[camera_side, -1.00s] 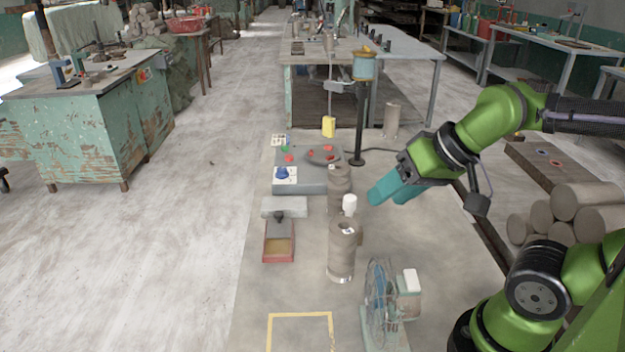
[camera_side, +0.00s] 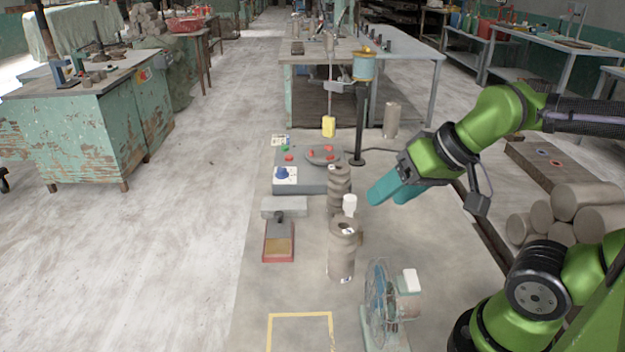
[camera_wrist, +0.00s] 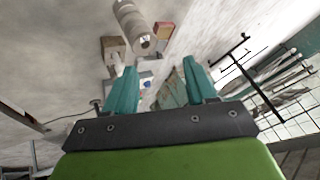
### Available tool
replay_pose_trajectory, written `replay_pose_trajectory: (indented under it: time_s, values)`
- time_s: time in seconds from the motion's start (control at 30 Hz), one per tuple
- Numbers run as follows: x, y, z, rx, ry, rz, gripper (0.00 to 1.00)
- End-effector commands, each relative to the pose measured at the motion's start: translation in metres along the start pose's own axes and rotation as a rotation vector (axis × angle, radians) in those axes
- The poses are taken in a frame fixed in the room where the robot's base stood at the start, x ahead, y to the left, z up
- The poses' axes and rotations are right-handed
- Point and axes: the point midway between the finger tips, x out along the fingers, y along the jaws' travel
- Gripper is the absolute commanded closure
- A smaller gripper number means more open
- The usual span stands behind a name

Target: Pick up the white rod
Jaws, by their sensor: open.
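A small white upright piece (camera_side: 349,205), which looks like the white rod, stands among the brown clay pieces in the side view. Its lower part is hidden behind the front clay cylinder (camera_side: 341,262). My gripper (camera_side: 388,194) has teal fingers and is open and empty. It is to the right of the white piece in the side view, apart from it and slightly higher in the picture. In the wrist view my open fingers (camera_wrist: 160,78) have nothing held between them. A whitish piece (camera_wrist: 115,62) shows beside the left finger there; I cannot tell if it is the rod.
A ridged clay column (camera_side: 339,181) stands behind the white piece. A grey control box (camera_side: 305,187) with knobs and a red-edged tray (camera_side: 278,257) are to the left. A fan (camera_side: 378,305) stands in front and a dark post (camera_side: 361,125) behind.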

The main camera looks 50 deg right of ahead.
Motion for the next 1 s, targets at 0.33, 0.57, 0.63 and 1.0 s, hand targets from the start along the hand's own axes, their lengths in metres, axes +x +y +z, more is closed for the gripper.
replay_pose_trajectory:
  time_s: [0.33,0.57,0.63,1.0]
  values:
    - [0.002,0.001,0.001,0.002,-0.010,0.004,0.37]
    - [0.028,0.009,-0.027,0.097,-0.120,0.067,0.37]
    - [0.038,0.014,-0.048,0.229,-0.164,0.114,0.37]
    - [0.097,0.070,-0.150,1.354,-0.148,0.584,0.37]
